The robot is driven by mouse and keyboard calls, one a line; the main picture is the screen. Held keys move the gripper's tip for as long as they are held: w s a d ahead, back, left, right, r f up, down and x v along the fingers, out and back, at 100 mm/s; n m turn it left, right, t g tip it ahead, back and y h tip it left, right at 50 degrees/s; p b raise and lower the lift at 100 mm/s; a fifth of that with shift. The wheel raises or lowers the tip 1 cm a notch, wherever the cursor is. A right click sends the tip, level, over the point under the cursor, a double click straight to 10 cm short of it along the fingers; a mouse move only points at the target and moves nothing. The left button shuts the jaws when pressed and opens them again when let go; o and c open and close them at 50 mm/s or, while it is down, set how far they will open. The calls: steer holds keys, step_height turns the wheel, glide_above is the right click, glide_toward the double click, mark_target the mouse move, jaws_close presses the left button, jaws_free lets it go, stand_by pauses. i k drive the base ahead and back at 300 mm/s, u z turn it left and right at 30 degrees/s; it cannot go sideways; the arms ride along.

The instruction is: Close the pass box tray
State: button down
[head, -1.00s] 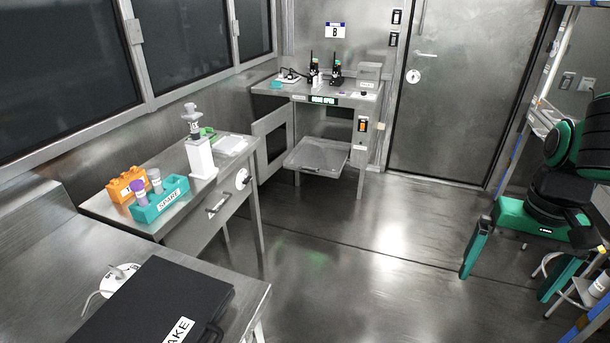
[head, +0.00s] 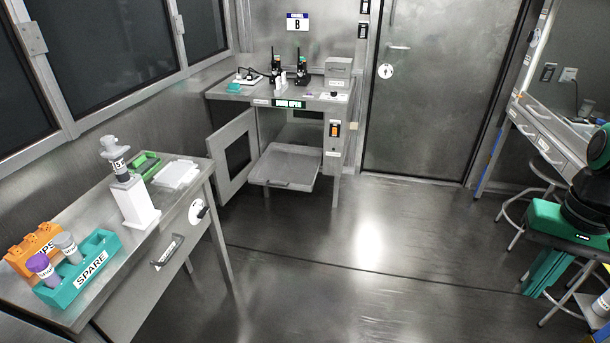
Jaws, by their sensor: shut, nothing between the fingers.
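The pass box (head: 337,130) is a steel cabinet against the back wall, left of the grey door. Its hinged door (head: 223,182) stands open to the left. The grey metal tray (head: 290,167) is pulled out of the front opening, low down, and looks empty. A lit green sign (head: 290,104) is on the front edge above the opening. My gripper is not in view, and nothing touches the tray.
A steel side table (head: 165,262) stands at the left with a teal rack (head: 85,270) and a white stand (head: 135,203). Green and black equipment (head: 560,225) stands at the right. The floor (head: 350,260) between is clear.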

mark_target(295, 166)
steer(key=z, duration=0.2)
steer(key=i, duration=1.15)
steer(key=u, duration=0.3)
steer(key=i, duration=1.6)
steer(key=u, duration=0.55)
